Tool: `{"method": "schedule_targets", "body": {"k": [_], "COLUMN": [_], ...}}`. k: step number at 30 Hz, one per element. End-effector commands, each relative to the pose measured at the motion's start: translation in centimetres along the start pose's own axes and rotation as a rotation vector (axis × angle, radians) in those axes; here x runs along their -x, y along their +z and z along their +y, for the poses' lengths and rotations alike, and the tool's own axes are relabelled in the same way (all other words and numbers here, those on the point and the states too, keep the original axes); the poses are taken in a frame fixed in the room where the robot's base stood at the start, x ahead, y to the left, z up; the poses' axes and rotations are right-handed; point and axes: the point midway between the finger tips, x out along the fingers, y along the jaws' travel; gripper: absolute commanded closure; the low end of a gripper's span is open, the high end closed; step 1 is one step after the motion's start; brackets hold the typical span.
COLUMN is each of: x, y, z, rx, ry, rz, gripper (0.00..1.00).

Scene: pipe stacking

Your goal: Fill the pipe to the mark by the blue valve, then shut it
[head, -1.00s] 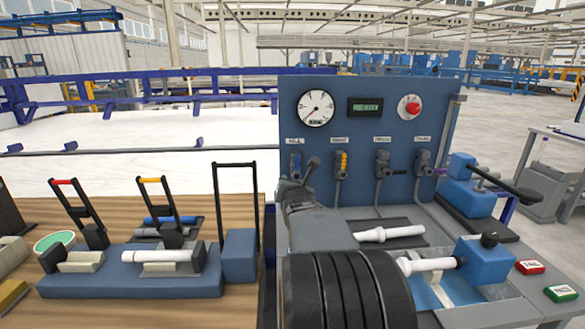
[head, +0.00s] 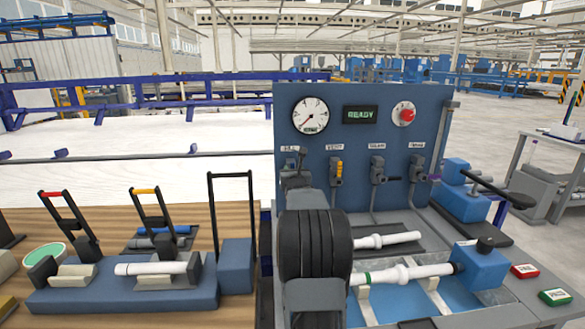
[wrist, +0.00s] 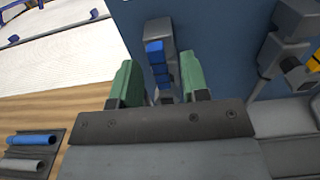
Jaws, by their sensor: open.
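The blue valve (wrist: 155,52), under the leftmost label on the panel, stands between the two green fingers of my gripper (wrist: 159,75) in the wrist view. The fingers are apart, with a gap showing beside the handle. In the head view my gripper (head: 294,164) covers that valve. A white pipe (head: 410,273) lies in the test bench at the right, its right end at a blue block (head: 480,266). A green band (head: 367,278) shows near its left end. The gauge (head: 310,114) needle points to the lower left. The display (head: 361,115) reads READY.
To the right of the blue valve are a yellow valve (head: 338,168) and two dark ones (head: 377,170). A red button (head: 404,114) is above. A tall black handle frame (head: 230,175) stands left of my arm.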

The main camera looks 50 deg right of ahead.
Motion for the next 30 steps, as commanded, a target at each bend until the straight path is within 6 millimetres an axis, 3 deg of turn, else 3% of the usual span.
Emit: {"method": "schedule_targets", "body": {"k": [6, 18, 30], "x": [-1.7, -2.1, -2.1], "y": [0.0, 0.0, 0.0], "z": [0.1, 0.1, 0.1], "rx": [-0.001, -0.001, -0.001], "ry": [0.001, 0.001, 0.001], "rz": [0.001, 0.0, 0.001], "gripper": [0.58, 0.58, 0.97]}}
